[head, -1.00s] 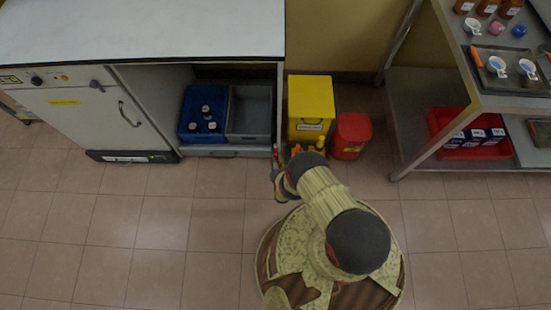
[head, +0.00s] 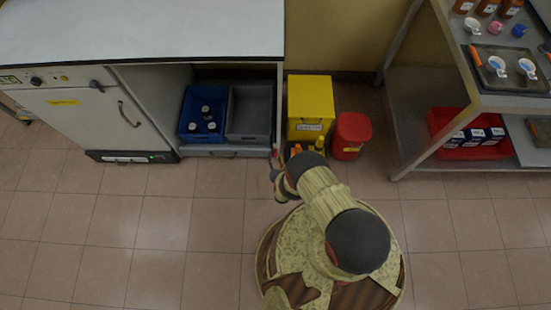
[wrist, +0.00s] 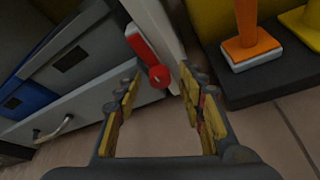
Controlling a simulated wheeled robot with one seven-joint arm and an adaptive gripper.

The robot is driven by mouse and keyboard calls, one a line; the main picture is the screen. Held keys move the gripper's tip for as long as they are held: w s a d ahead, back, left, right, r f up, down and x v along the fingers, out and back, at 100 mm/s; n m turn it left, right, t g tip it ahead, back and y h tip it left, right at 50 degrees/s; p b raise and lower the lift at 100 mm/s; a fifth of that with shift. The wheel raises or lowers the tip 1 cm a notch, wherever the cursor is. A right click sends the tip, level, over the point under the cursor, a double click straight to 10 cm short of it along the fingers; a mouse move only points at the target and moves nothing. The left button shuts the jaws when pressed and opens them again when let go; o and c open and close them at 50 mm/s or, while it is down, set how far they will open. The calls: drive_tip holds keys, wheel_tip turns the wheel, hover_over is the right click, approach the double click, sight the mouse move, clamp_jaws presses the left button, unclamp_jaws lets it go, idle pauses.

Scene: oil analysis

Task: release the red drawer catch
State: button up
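The red drawer catch (wrist: 150,56) shows in the wrist view as a red lever with a round pivot end, on the pale upright at the right end of the drawer. In the head view a small bit of red (head: 275,153) shows there, mostly hidden by my arm. My gripper (wrist: 160,82) is open, its yellow-padded fingers on either side of the catch's lower, round end. I cannot tell whether a finger touches it. The drawer (wrist: 75,115) below the crates looks shut and has a metal handle (wrist: 54,129).
A blue crate with bottles (head: 190,137) and a grey crate (head: 248,136) stand above the drawer. A dark tray (wrist: 265,83) with an orange-and-white item (wrist: 250,45) lies close right of my gripper. A yellow bin (head: 311,95) and red bin (head: 350,135) stand behind. Floor in front is clear.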

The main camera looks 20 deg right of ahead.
drive_tip(key=v, duration=0.7)
drive_tip(key=shift+s, duration=0.25)
drive_tip(key=shift+r, duration=0.1)
